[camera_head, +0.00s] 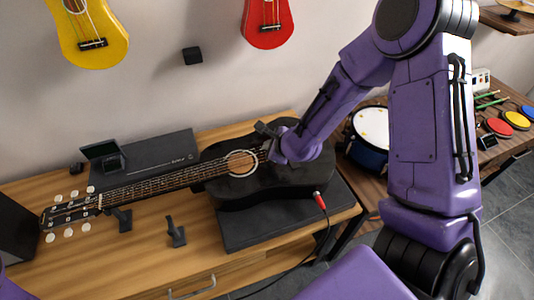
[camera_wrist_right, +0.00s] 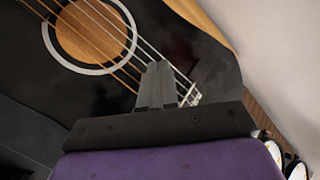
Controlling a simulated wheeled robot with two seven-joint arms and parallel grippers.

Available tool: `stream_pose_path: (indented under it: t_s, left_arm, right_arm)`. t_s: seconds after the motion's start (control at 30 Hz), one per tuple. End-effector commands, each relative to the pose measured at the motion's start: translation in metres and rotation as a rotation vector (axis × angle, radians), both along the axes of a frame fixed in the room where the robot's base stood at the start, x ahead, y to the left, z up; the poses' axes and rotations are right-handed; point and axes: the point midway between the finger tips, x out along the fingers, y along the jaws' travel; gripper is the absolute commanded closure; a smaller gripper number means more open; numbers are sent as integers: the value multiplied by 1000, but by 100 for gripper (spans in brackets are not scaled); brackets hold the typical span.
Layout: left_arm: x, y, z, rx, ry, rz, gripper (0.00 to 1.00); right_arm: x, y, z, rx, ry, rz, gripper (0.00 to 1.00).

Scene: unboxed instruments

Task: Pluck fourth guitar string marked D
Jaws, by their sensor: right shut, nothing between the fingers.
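A black acoustic guitar (camera_head: 290,178) lies face up, its neck (camera_head: 150,188) pointing left and its headstock (camera_head: 72,212) at the far left. Several strings run over the round sound hole (camera_head: 242,162). My right gripper (camera_head: 266,151) is over the strings between the sound hole and the bridge. In the right wrist view its shut fingers (camera_wrist_right: 157,72) hold nothing and overlap the strings beside the sound hole (camera_wrist_right: 92,28). I cannot tell whether they touch a string. The fingers hide part of the strings, and the D mark cannot be read. My left gripper is out of view.
The guitar lies on a wooden desk (camera_head: 150,255) over a flat black case (camera_head: 245,232). A red-tipped cable (camera_head: 320,201) is at the guitar's lower side. Small black stands (camera_head: 175,232) are near the neck. A blue drum (camera_head: 368,160) is at right.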

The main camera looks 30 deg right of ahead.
Motion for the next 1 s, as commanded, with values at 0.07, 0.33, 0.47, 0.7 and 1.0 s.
stream_pose_path:
  t_s: [0.07, 0.33, 0.47, 0.7, 1.0]
  left_arm:
    - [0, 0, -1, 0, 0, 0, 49]
    - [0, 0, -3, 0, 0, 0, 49]
    - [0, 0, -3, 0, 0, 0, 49]
    - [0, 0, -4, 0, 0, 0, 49]
    - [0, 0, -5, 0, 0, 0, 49]
  right_arm:
    - [0, 0, -2, 1, 0, -1, 100]
    - [-1, 0, -8, 0, 0, 0, 100]
    - [-1, 0, -8, 0, 0, 0, 100]
    - [-1, 0, -10, 1, 0, -1, 100]
    - [-1, 0, -14, 0, 0, 0, 100]
